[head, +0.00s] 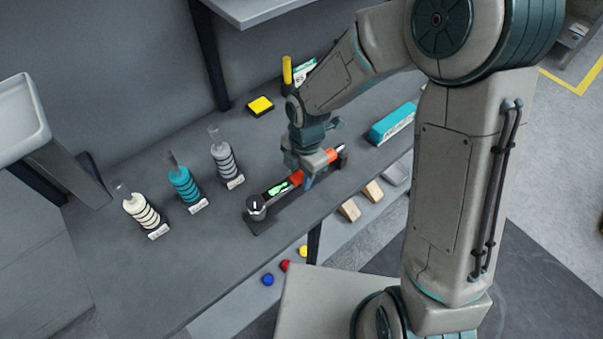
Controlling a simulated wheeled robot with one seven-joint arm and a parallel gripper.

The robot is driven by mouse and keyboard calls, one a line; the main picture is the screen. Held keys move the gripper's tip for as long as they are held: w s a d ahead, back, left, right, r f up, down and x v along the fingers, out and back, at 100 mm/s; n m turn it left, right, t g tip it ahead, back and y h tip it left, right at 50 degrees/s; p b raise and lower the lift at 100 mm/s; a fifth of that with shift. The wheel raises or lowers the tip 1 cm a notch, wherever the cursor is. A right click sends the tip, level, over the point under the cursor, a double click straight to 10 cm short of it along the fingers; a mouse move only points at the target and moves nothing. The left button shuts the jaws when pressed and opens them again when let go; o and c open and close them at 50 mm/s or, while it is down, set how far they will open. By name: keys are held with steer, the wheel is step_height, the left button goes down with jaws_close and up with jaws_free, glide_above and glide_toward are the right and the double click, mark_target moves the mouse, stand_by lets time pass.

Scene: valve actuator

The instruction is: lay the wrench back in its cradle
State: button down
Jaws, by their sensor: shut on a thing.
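The wrench (296,178) has orange parts, a green display and a round grey head at its lower left end. Its other end points to the upper right. The dark cradle (268,225) lies on the grey bench directly under and along the wrench. My gripper (307,174) is shut on the wrench's orange part from above and hides some of it. The wrench is lined up with the cradle. I cannot tell whether it rests in the cradle or sits slightly above it.
Three ringed stacks, white (145,212), teal (184,184) and grey (227,160), stand left on the bench (130,270). A yellow-black block (260,106) and yellow cylinder (287,72) are behind. A teal box (392,124) lies right. Wooden blocks (350,210) are near the front edge.

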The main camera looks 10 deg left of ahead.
steer(key=shift+f+b, duration=0.85)
steer(key=shift+f, duration=0.3)
steer(key=c, duration=1)
jaws_free()
steer(key=shift+c, duration=0.2)
steer(key=r, duration=0.4)
steer(key=w+r, duration=0.1)
steer(key=r, duration=0.8)
steer(key=shift+w+d+r, duration=0.3)
steer(key=shift+d+r, duration=0.05)
steer(key=shift+r, duration=0.05)
steer(key=s+d+r+m+t, duration=0.2)
steer(key=s+d+m, duration=0.3)
steer(key=d+m, duration=0.6)
steer(key=s+d+r+m+t, duration=0.2)
steer(key=s+d+r+m, duration=0.2)
steer(key=d+m, duration=0.7)
steer(key=m, duration=0.5)
steer(key=shift+s+r+m+t+h, duration=0.3)
steer(key=shift+s+r+m+t, duration=0.1)
